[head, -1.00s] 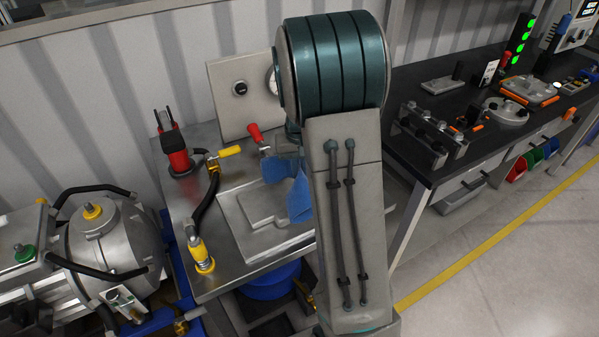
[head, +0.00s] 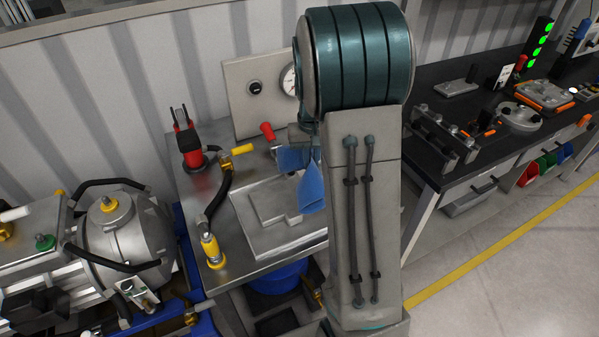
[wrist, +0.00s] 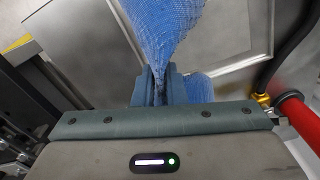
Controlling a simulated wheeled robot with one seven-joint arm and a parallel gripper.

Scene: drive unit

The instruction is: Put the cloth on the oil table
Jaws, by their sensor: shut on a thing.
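The blue cloth (head: 311,188) hangs in folds from my gripper above the oil table. In the wrist view the cloth (wrist: 165,35) is pinched between the fingers of my gripper (wrist: 158,88), with part of it on either side of them. The oil table (head: 188,222) is a metal bench with a raised stepped plate (head: 262,207) on its top. The cloth is over or near the right part of this plate; I cannot tell whether it touches.
A gauge panel (head: 245,95) is behind. A metal drive unit (head: 128,238) stands left; a black workbench (head: 440,160) is right.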

